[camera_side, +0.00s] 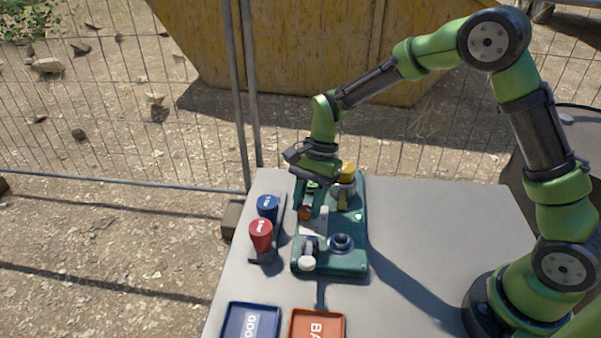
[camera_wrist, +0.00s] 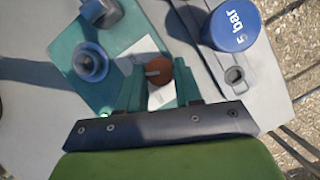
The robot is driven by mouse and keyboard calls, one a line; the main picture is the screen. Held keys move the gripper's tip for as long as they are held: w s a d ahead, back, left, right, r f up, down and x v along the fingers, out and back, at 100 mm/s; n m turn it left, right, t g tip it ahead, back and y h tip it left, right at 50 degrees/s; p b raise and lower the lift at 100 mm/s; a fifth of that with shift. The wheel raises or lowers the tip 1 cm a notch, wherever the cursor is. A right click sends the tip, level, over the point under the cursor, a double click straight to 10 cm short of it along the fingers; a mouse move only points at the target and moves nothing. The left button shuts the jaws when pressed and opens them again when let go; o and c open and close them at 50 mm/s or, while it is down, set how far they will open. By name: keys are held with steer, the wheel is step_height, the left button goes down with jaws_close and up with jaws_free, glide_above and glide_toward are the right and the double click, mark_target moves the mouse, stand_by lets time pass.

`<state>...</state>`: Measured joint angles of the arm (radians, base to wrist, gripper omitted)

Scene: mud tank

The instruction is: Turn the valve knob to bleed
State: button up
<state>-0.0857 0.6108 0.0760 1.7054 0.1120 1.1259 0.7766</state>
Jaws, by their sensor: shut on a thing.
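The valve knob (camera_wrist: 185,73) is red-brown and round, with a pale pointer bar that lies toward the left in the wrist view. It sits on a green base unit (camera_side: 350,266) over a white label card (camera_wrist: 160,97). In the side view the knob (camera_side: 305,214) shows just below my fingers. My gripper (camera_wrist: 158,76) is shut on the knob, one green finger on each side. In the side view my gripper (camera_side: 309,203) reaches down at the unit's left side. I cannot read the card, so the pointer's setting is unclear.
A blue "5 bar" piece (camera_side: 267,205) and a red piece (camera_side: 261,234) stand left of the unit. The unit carries a yellow-topped part (camera_side: 347,172), a round port (camera_side: 341,243) and a white-ended part (camera_side: 307,262). Blue (camera_side: 233,306) and orange (camera_side: 318,313) trays lie in front. The table's right is clear.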

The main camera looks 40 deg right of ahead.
steer(key=n+g, duration=0.1)
steer(key=n, duration=0.2)
steer(key=n+g+h, duration=0.1)
steer(key=n, duration=0.3)
steer(key=shift+w+a+h, duration=0.15)
steer(key=shift+w+h, duration=0.05)
steer(key=shift+h, duration=0.1)
steer(key=n+h, duration=0.1)
steer(key=n, duration=0.3)
steer(key=shift+a+g, duration=0.15)
steer(key=shift+g, duration=0.15)
steer(key=shift+a+n+h, duration=0.1)
steer(key=shift+n+h, duration=0.8)
steer(key=shift+n, duration=1)
steer(key=o, duration=1)
steer(key=shift+o, duration=0.2)
steer(key=shift+w+r, duration=0.1)
